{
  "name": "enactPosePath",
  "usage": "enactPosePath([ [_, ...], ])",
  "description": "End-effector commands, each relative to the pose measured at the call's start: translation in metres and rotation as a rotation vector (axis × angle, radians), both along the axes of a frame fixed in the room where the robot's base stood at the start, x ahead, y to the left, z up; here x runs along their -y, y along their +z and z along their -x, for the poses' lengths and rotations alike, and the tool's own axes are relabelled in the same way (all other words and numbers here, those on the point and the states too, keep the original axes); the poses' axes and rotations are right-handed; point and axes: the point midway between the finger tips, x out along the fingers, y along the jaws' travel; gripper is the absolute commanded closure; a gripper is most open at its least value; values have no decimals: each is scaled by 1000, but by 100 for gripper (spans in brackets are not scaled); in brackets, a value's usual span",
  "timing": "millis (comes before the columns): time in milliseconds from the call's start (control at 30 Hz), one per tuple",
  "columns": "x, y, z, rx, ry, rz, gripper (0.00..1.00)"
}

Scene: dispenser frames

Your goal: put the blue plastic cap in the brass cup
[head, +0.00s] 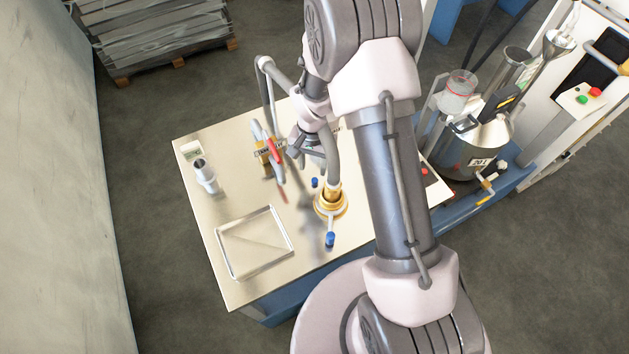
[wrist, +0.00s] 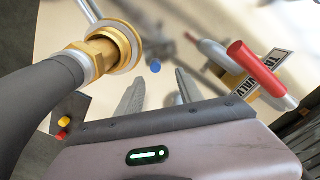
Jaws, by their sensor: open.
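A small blue plastic cap (head: 315,182) lies on the steel tabletop, just below my gripper in the head view. In the wrist view the blue cap (wrist: 155,66) shows beyond the fingertips, between them and apart from them. My gripper (wrist: 160,88) is open and empty above the table; in the head view my gripper (head: 316,158) is partly hidden by my arm. A brass fitting (head: 331,207) with a round flange stands near the cap, and it fills the left of the wrist view (wrist: 112,48). I cannot make out a separate brass cup.
A thick grey hose (wrist: 35,115) runs into the brass fitting, close left of my gripper. A red-handled valve (wrist: 255,70) stands to the right. A blue-tipped lever (head: 330,239), a shallow tray (head: 221,252) and a pale cylinder (head: 205,176) are on the table (head: 196,214).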

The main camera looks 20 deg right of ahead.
Motion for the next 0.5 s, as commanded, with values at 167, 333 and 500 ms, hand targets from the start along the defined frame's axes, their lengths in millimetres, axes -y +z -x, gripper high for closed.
enactPosePath([
  [167,4,-35,9,-3,-1,1,56],
  [333,4,-52,8,0,-1,0,56],
  [500,4,-52,8,0,0,0,56],
])
